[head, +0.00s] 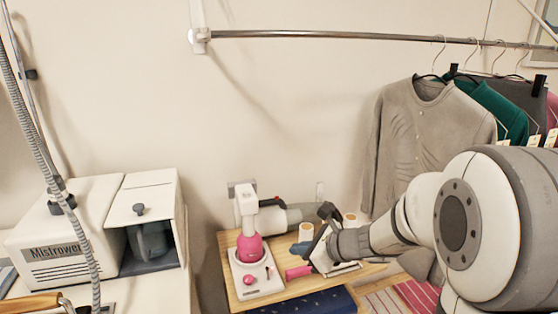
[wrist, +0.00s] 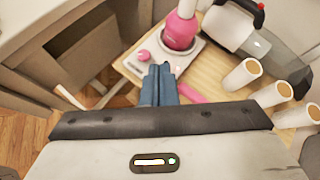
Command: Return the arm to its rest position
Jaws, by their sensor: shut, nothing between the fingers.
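My arm reaches in from the right in the head view, and my gripper (head: 300,248) is above the small wooden table (head: 238,292). In the wrist view my gripper (wrist: 162,68) shows two blue fingers closed together with nothing between them. The fingertips are near a white device with a pink bulb (wrist: 180,31), which also stands on the table in the head view (head: 250,248). A pink rod (wrist: 192,94) lies just right of the fingers. The arm hides part of the table.
Cream rolls (wrist: 243,75) stand on the table, near a grey and white handheld appliance (head: 290,217). A Mistrower machine (head: 60,250) stands at left. Clothes, including a beige cardigan (head: 425,130), hang from a metal rail (head: 330,36) behind the arm. Open air lies above the table.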

